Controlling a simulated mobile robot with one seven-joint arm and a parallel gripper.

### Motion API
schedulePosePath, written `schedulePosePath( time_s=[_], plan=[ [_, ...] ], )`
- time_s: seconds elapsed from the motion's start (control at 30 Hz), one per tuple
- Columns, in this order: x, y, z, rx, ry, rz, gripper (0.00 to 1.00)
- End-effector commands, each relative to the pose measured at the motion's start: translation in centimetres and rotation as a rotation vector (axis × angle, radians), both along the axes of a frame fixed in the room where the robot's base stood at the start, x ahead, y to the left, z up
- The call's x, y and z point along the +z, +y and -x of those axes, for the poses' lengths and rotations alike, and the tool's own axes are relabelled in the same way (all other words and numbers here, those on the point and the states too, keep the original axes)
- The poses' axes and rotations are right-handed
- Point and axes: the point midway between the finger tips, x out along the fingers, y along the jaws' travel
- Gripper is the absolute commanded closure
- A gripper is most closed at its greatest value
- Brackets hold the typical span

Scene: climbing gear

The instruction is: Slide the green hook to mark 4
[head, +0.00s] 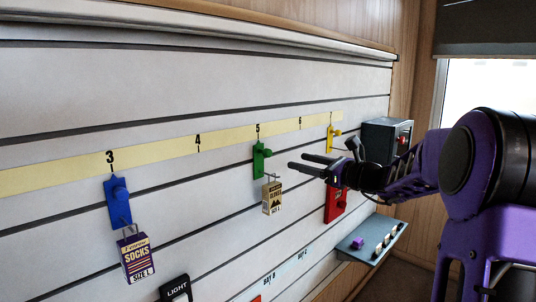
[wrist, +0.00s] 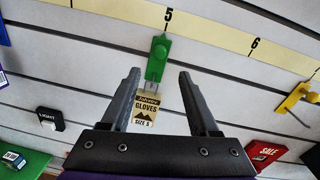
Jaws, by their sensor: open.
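The green hook (head: 258,160) hangs on the slatted wall under mark 5 (head: 258,129), with a tan gloves tag (head: 271,198) hanging from it. Mark 4 (head: 198,142) is on the yellow strip to its left, with no hook under it. In the wrist view the green hook (wrist: 158,58) is ahead, between and beyond my fingertips, and the gloves tag (wrist: 147,109) shows between the fingers. My gripper (head: 297,163) is open and empty, right of the green hook in the head view and apart from it.
A blue hook (head: 119,203) with a socks tag (head: 137,257) hangs under mark 3. A yellow hook (head: 331,142) is at the right, above a red item (head: 335,205). A grey box (head: 386,139) and a small shelf (head: 370,241) are at the far right. The wall under mark 4 is clear.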

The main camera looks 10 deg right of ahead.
Motion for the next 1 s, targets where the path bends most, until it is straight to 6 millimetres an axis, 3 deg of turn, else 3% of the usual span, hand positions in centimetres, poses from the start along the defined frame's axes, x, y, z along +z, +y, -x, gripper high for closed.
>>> schedulePosePath(
  time_s=[0.3, 0.5, 0.7, 1.0],
  plan=[
    [0.0, 4.6, -5.5, 0.003, 0.001, 0.0, 0.39],
    [0.0, 6.7, -8.3, 0.001, 0.001, 0.001, 0.39],
    [0.0, 7.7, -9.6, -0.001, 0.002, 0.002, 0.39],
    [0.0, 7.9, -9.8, -0.001, 0.002, 0.003, 0.39]
  ],
)
